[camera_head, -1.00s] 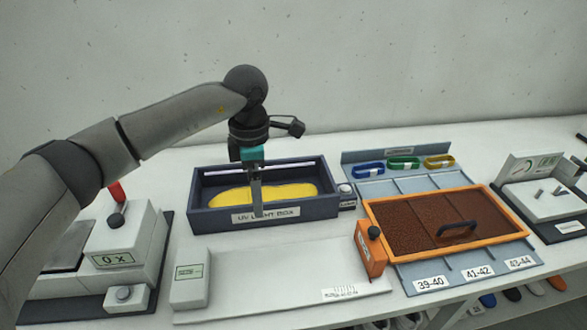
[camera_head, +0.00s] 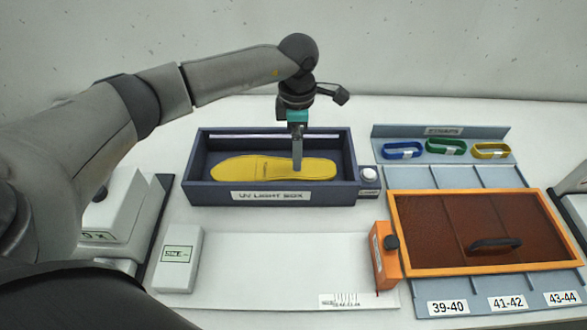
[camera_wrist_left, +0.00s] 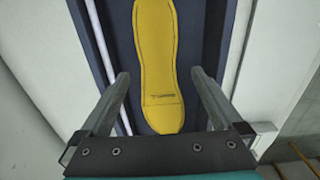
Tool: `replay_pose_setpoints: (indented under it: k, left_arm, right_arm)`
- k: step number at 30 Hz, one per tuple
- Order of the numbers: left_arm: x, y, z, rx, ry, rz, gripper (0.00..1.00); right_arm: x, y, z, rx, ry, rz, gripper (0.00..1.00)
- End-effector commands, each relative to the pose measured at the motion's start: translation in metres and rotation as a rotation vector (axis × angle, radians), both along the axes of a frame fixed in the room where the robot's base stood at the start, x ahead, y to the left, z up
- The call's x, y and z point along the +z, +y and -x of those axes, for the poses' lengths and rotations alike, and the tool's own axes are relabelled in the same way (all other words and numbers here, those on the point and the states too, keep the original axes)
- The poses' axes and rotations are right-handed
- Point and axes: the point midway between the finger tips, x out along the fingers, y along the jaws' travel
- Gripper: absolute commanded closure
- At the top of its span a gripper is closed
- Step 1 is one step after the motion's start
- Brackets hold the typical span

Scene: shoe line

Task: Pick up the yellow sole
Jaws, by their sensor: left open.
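The yellow sole (camera_head: 262,168) lies flat inside the dark blue UV light box (camera_head: 203,194), lengthwise from left to right. My left gripper (camera_head: 297,166) points down at the box, over the right half of the sole, and hides a small part of it. In the left wrist view the sole (camera_wrist_left: 157,60) runs up between the two fingers of the left gripper (camera_wrist_left: 160,82). The fingers are apart, one on each side of it, and touch nothing that I can make out. Their height above the sole is hard to tell. My right gripper is not in view.
A flat white board (camera_head: 270,262) lies in front of the box. An orange-framed tray with a brown lid (camera_head: 470,225) stands at the right, beside a small orange block (camera_head: 385,258). Blue, green and yellow straps (camera_head: 445,147) lie behind the tray. A white device (camera_head: 115,215) is at the left.

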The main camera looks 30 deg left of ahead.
Motion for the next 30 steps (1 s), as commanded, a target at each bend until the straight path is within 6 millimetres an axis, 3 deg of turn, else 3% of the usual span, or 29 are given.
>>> replay_pose_setpoints:
  k: [8,18,26,30]
  left_arm:
    - [-0.023,0.002,0.0,0.002,0.002,-0.001,0.0]
    - [-0.068,0.009,0.001,0.001,0.001,0.0,0.0]
    - [-0.07,0.009,0.001,0.0,-0.001,0.0,0.0]
    - [-0.07,0.009,0.001,0.0,-0.001,0.0,0.14]
  right_arm:
    - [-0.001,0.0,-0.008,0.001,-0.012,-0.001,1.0]
    - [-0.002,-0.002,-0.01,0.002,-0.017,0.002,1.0]
    - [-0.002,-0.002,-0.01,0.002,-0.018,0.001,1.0]
    - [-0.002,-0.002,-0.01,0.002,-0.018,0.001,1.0]
